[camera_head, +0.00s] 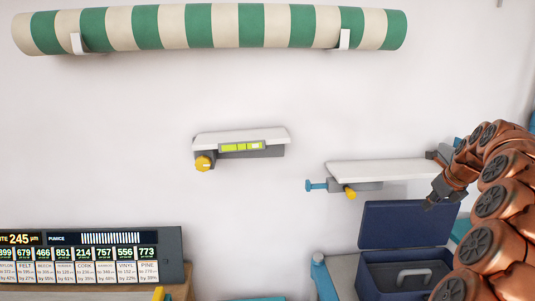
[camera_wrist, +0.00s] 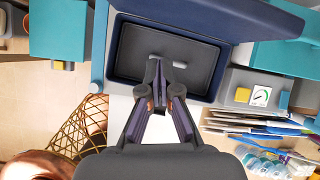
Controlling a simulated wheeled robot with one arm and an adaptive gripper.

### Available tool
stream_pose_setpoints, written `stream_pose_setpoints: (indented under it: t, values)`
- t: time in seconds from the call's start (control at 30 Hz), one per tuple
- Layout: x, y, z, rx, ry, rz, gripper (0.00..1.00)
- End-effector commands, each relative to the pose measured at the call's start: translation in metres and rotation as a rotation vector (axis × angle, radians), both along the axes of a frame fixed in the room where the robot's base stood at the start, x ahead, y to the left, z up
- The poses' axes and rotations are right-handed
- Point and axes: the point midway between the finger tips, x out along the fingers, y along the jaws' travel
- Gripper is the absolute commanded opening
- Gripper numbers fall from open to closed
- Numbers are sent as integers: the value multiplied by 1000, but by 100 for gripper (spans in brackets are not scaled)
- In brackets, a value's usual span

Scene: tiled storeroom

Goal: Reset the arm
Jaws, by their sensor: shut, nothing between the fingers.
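My arm, copper with dark round joints, comes in from the right edge of the head view. My gripper (camera_head: 432,203) is at its end, by the right end of a white wall shelf (camera_head: 390,170) and above an open dark blue box (camera_head: 395,225). In the wrist view my gripper (camera_wrist: 158,78) has its fingers together with nothing between them. Behind it there lies the grey inside of the open blue box (camera_wrist: 122,45), with a pale handle (camera_wrist: 166,61) partly hidden by the fingers.
Another wall shelf (camera_head: 240,137) with a yellow knob is left of my gripper. A striped roll (camera_head: 210,27) hangs high on the wall. A display board (camera_head: 90,255) stands low left. In the wrist view, a wire basket (camera_wrist: 80,125) and papers (camera_wrist: 255,125) flank the gripper.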

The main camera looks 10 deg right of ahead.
Motion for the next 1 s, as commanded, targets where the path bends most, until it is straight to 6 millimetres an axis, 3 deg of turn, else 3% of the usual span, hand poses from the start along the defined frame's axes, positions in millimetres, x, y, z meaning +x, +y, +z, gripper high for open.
stream_pose_setpoints:
  t: [0.27, 0.47, 0.7, 1.0]
  values:
    - [7, 83, 8, -89, 29, 340, 0]
    - [-6, 180, 10, -207, 60, 759, 0]
    - [-54, 283, 1, -353, 93, 1280, 0]
    - [-145, 371, -26, -500, 126, 1898, 0]
